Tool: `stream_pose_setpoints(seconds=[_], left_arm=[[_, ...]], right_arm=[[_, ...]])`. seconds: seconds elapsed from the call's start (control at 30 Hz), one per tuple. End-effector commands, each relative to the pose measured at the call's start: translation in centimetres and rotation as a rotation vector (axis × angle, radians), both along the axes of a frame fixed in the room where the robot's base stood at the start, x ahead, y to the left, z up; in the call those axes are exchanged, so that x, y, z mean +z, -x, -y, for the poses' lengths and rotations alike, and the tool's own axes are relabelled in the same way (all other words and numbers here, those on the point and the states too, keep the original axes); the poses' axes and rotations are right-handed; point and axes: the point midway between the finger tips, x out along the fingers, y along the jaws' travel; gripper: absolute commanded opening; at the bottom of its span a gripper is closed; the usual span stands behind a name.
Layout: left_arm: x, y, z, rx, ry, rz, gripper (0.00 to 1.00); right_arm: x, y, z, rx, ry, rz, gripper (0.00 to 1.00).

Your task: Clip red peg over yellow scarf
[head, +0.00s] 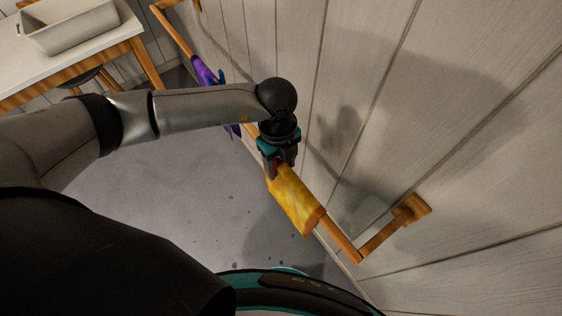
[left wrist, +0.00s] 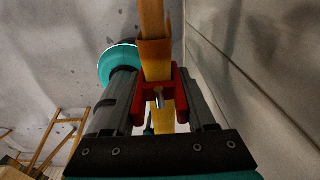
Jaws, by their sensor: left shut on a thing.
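The yellow scarf (head: 295,200) hangs over a wooden rail (head: 341,238) fixed to the wall. My left gripper (head: 279,165) is at the scarf's far end, above the rail. It is shut on the red peg (left wrist: 178,92), of which only a small red part shows in the head view. In the left wrist view the peg sits between the two fingers, with the yellow scarf (left wrist: 155,54) and rail running behind it. The peg's jaws appear to straddle or lie close to the scarf; I cannot tell whether they grip it. My right gripper is not in view.
A purple scarf (head: 204,75) hangs farther along the rail, partly behind my arm. A wooden bracket (head: 408,209) joins the near rail end to the plank wall (head: 465,130). A table with a pale basin (head: 70,27) stands at the upper left. Grey floor lies open below.

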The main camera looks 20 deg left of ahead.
Motion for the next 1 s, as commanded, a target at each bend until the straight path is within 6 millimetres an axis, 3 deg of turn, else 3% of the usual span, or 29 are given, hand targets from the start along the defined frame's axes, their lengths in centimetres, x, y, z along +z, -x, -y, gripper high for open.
stream_pose_setpoints(seconds=[0.23,0.27,0.53,0.83,1.0], left_arm=[[0.0,0.0,0.0,0.000,0.000,0.000,0.03],[0.0,0.0,0.0,0.000,0.000,0.000,0.59],[0.0,0.0,0.0,0.000,0.001,-0.001,0.89],[0.1,0.0,0.0,0.000,0.001,-0.001,0.90],[2.0,-0.1,-0.1,0.000,0.002,0.001,0.90]], right_arm=[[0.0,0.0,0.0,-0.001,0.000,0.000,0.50],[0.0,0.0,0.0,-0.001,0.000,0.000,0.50],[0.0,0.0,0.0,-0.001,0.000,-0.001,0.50],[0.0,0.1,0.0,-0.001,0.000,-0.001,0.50],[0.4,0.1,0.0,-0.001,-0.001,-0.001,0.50]])
